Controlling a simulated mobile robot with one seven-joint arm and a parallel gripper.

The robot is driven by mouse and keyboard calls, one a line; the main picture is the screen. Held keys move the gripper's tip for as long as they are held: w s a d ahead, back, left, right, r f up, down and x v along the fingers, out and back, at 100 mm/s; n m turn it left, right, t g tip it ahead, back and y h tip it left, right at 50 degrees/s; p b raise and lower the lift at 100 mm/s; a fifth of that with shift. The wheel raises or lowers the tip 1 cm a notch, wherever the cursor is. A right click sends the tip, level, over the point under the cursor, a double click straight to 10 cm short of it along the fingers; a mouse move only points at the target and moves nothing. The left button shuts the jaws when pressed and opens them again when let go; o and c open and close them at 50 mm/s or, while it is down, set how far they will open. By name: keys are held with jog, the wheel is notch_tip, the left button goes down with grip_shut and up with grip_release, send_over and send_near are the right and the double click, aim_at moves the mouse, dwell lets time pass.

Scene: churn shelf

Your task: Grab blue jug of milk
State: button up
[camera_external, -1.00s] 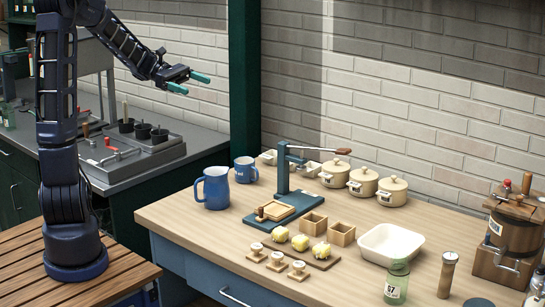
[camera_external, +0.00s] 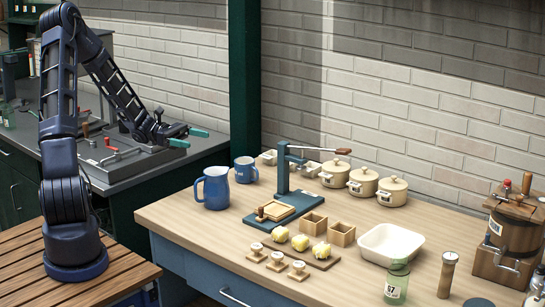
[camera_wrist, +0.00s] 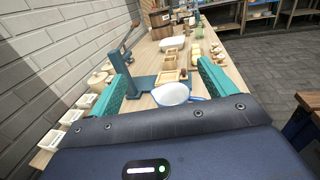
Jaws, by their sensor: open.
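A large blue jug (camera_external: 214,190) stands upright at the left end of the wooden table, its handle toward the left. A smaller blue mug (camera_external: 246,170) stands just behind and to its right. My gripper (camera_external: 189,138) is open and empty, with teal fingers, above and to the left of the jug, apart from it. In the wrist view a blue-rimmed vessel with a pale inside (camera_wrist: 172,94) shows low between the open fingers, probably the jug. The mug is not clearly seen there.
A blue lever press (camera_external: 283,190) stands right of the jug. Lidded cream pots (camera_external: 362,182), a white tray (camera_external: 390,245), wooden boxes, yellow pieces and a green jar (camera_external: 397,283) are farther right. A dark green post (camera_external: 244,80) rises behind the jug and mug.

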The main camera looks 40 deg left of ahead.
send_near(212, 187)
jog(key=w, duration=0.1)
jog(key=w+f, duration=0.1)
jog(key=w+a+f, duration=0.1)
jog(key=w, duration=0.1)
jog(key=shift+f, duration=0.2)
jog(key=shift+w+d+f, duration=0.1)
jog(key=shift+w+d, duration=0.1)
jog(key=shift+d, duration=1.05)
jog(key=shift+w+d, duration=0.2)
jog(key=shift+d, duration=1.05)
jog(key=shift+w+d+f, duration=0.1)
jog(key=shift+w+d, duration=0.1)
jog(key=shift+d, duration=1.05)
jog(key=c, duration=1)
jog(key=shift+r, duration=0.3)
